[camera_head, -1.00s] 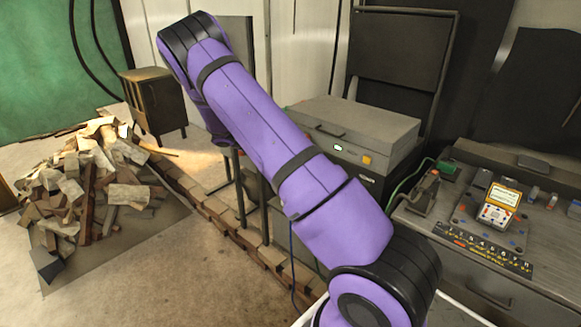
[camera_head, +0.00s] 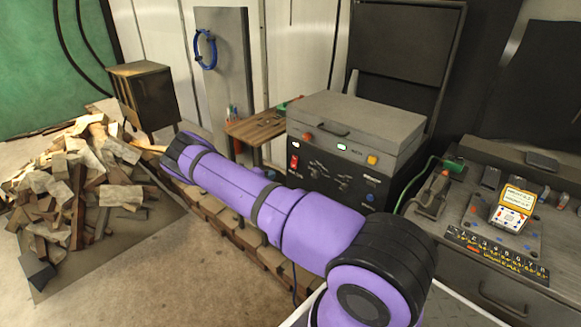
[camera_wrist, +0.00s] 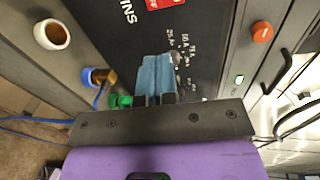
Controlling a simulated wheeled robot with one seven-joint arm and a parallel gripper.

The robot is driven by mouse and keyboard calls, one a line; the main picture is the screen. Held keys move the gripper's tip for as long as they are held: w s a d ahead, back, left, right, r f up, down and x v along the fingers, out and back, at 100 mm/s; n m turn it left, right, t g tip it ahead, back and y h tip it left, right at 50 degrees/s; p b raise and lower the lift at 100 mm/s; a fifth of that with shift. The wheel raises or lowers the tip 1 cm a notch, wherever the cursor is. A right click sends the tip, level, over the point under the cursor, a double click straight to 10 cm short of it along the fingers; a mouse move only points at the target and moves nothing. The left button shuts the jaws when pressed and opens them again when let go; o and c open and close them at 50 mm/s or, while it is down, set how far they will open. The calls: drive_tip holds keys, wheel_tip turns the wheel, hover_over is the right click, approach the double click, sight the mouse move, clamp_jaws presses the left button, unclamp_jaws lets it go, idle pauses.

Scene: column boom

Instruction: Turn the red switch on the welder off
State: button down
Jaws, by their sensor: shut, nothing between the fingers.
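The welder (camera_head: 355,122) is a grey box with a dark front panel, standing right of centre in the head view. Its red switch (camera_head: 294,161) sits on the left of that panel, below a round red-orange knob (camera_head: 308,138). In the wrist view, part of a red piece that looks like the switch (camera_wrist: 162,4) shows at the top edge, cut off by the frame. My gripper (camera_wrist: 157,60) has its blue fingers together and empty, in front of the panel's printed dial marks. I cannot tell whether it touches the panel. In the head view my arm hides it.
A bench with a multimeter (camera_head: 511,208) is at right.

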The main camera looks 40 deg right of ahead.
sight(294, 166)
drive_tip(key=shift+w+d+f+n, duration=0.1)
drive_tip(key=shift+d+f+n, duration=0.05)
drive_tip(key=shift+f+n, duration=0.3)
drive_tip(key=x, duration=1.4)
drive_tip(key=shift+d, duration=0.3)
drive_tip(key=shift+a+f, duration=0.1)
drive_tip(key=shift+a, duration=0.05)
drive_tip(key=a+f, duration=0.2)
drive_tip(key=a, duration=1.1)
drive_tip(key=shift+s+a+f, duration=0.25)
drive_tip(key=shift+s+a, duration=0.05)
drive_tip(key=shift+s, duration=0.15)
